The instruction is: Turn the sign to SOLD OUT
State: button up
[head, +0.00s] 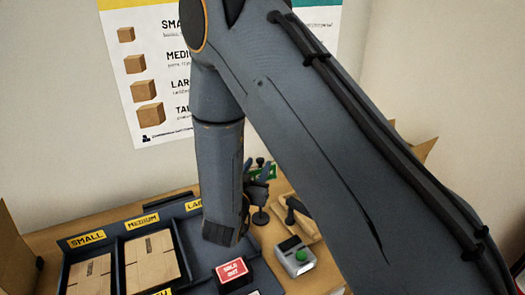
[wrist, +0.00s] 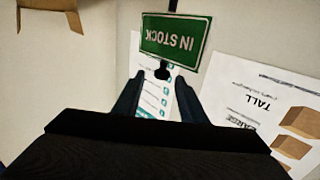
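The sign (wrist: 176,40) is a green plate reading IN STOCK, upside down in the wrist view, on a short dark stem. In the head view its green plate (head: 265,168) shows only in part behind my arm, above a small dark round base. My gripper (wrist: 160,85) is open, its two dark fingers spread apart with the sign's stem between or just beyond their tips. In the head view my gripper (head: 257,188) is close to the sign and partly hidden by my arm. I cannot tell whether the fingers touch the sign.
A box with a red SOLD OUT top (head: 235,271) stands in front. Right of it is a grey device with a green button (head: 300,256). A dark tray (head: 112,262) holds cartons at left. A size poster (head: 150,75) hangs on the wall.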

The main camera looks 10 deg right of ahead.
jog(key=p+x, duration=0.2)
jog(key=x, duration=0.6)
jog(key=shift+p, duration=0.3)
jog(key=shift+w, duration=0.1)
jog(key=shift+a, duration=0.1)
grip_shut()
